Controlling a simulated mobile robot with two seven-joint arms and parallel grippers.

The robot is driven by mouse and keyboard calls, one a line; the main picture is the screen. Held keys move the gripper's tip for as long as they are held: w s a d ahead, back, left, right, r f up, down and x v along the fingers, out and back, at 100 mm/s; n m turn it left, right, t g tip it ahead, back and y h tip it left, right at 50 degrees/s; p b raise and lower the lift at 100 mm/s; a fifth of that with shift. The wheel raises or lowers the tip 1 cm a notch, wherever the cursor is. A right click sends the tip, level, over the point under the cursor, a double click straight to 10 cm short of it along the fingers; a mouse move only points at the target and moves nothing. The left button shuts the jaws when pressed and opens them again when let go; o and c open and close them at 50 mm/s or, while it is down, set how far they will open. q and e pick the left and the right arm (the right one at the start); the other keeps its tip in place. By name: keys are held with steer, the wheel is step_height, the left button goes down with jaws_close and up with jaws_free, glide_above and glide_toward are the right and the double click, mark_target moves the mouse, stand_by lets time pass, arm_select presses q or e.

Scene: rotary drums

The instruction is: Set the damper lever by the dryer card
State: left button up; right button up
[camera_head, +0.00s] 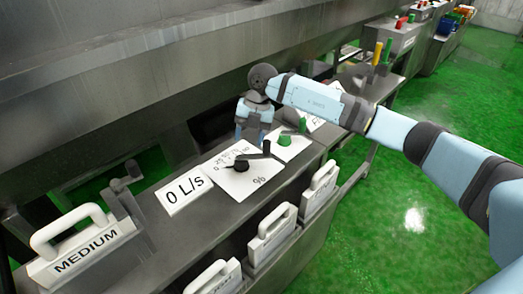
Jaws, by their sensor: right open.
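A white card marked MEDIUM (88,258) with a white loop handle stands upright in a holder at the lower left. A white dial plate (236,183) with a percent scale lies on the grey bench. A black lever (241,165) with a round hub is mounted on it; its exact setting is too small to read. My right gripper (251,138) points down just behind the dial, over the bench. It is open and seems empty; its fingertips are partly unclear. Whether it touches the lever cannot be told. My left gripper is not in view.
A plate reading 0 L/s (184,194) lies left of the dial. A green knob (285,140) sits right of it. Several white-handled cards hang on the bench front, one at the middle (271,236). A grey metal housing (150,50) overhangs behind. The green floor at right is clear.

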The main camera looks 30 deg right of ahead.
mark_target(267, 141)
steer(key=w+d+r+m+h, duration=0.2)
steer(key=w+d+r+h, duration=0.1)
steer(key=d, duration=0.4)
steer(key=shift+t, duration=0.3)
steer(key=f, duration=1.3)
steer(key=shift+w+d+f, duration=0.1)
steer(key=shift+w+f, duration=0.05)
steer(key=shift+w, duration=0.05)
jaws_close()
